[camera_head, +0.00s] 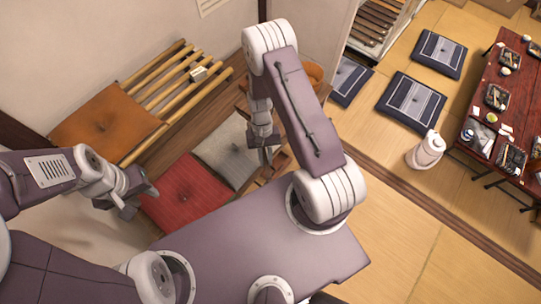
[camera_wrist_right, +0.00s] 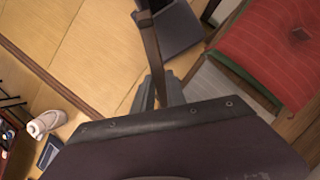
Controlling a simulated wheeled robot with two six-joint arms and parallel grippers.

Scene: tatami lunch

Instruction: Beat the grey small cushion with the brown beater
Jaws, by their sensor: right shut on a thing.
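The grey small cushion (camera_head: 232,150) lies flat beside the red cushion in the head view, partly covered by my right arm. In the right wrist view a part of the grey cushion (camera_wrist_right: 213,84) shows to the right of the fingers. My right gripper (camera_wrist_right: 160,92) is shut on the brown beater (camera_wrist_right: 150,50), whose thin brown shaft runs up out of the top of that view; its head is not clearly seen. In the head view my right gripper (camera_head: 265,147) is next to the grey cushion's right edge. My left gripper (camera_head: 129,205) hangs left of the red cushion; its jaw opening is unclear.
A red cushion (camera_head: 183,194) lies left of the grey one. An orange cushion (camera_head: 105,122) and bamboo poles (camera_head: 176,72) are at the wall. Dark blue cushions (camera_head: 411,102), a white canister (camera_head: 427,150) and a low red table (camera_head: 490,75) stand right on the tatami.

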